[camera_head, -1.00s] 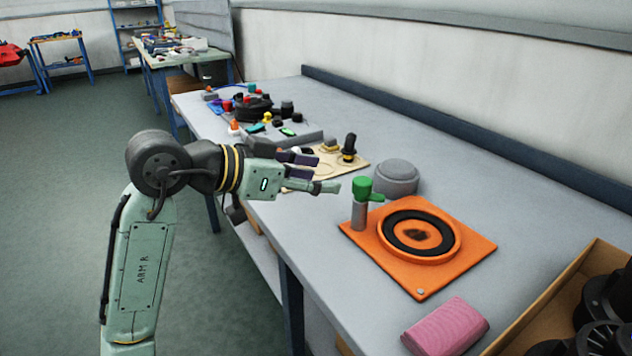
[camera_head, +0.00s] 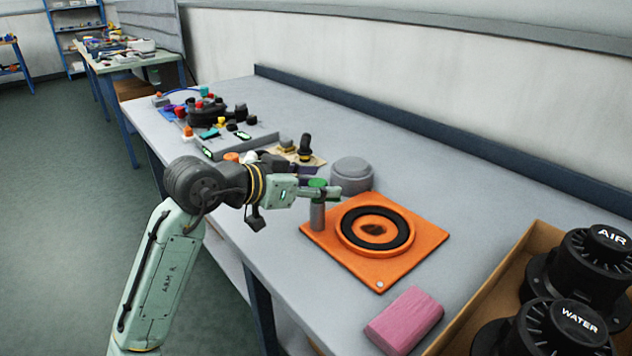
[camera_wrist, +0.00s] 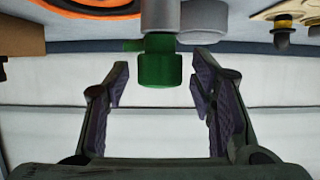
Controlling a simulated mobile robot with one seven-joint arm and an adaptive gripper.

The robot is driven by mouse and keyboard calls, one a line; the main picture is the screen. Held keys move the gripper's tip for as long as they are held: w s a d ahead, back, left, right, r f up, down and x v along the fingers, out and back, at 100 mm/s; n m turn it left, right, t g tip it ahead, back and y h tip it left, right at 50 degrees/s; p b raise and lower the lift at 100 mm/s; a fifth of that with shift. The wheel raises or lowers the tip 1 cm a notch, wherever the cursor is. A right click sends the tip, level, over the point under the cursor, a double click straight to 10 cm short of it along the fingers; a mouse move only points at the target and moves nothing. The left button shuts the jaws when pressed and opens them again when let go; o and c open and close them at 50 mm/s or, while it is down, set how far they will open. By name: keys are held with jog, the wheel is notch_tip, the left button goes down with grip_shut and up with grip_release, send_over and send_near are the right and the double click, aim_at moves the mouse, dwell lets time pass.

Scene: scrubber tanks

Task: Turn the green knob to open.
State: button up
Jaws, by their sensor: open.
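The green knob (camera_head: 317,183) sits on top of a grey upright post (camera_head: 317,214) at the left corner of an orange plate (camera_head: 416,248). My gripper (camera_head: 331,191) is at the knob in the head view, its fingers partly covering it. In the wrist view the green knob (camera_wrist: 158,68) hangs between the two dark finger pads of my open gripper (camera_wrist: 158,85), near their tips. Gaps show on both sides, so neither finger touches it there. The knob's short handle (camera_wrist: 133,45) points left in the wrist view.
A round grey lid (camera_head: 352,173) stands behind the knob. A pink block (camera_head: 404,320) lies at the front. A cardboard box (camera_head: 470,318) with black AIR and WATER caps is at right. Small parts (camera_head: 205,112) crowd the bench's far left.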

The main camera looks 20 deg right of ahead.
jog(key=shift+c, duration=0.2)
jog(key=c, duration=1.1)
jog(key=shift+c, duration=0.2)
